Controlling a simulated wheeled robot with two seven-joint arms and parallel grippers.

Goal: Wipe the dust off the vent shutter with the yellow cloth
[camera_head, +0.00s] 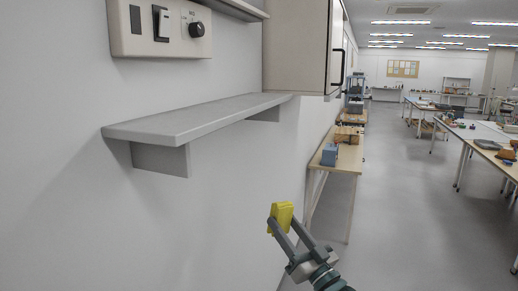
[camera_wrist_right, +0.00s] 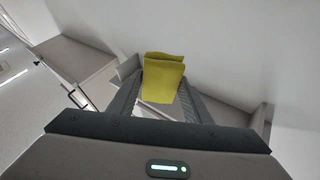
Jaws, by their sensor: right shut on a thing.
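The yellow cloth (camera_head: 283,211) is folded into a small pad. My right gripper (camera_head: 283,224) is shut on it, with the cloth between its fingertips, below and to the right of the wall shelf. In the right wrist view the cloth (camera_wrist_right: 163,78) sticks out past the fingertips, in front of a pale wall. It looks clear of other surfaces in the head view. I cannot make out a vent shutter in either view. My left gripper is not in view.
A grey shelf (camera_head: 200,118) on brackets juts from the left wall. Above it are a control panel (camera_head: 160,28) with a switch and knob, and a cabinet (camera_head: 298,45). A wooden bench (camera_head: 343,158) stands along the wall beyond. Grey floor (camera_head: 415,215) is open at right.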

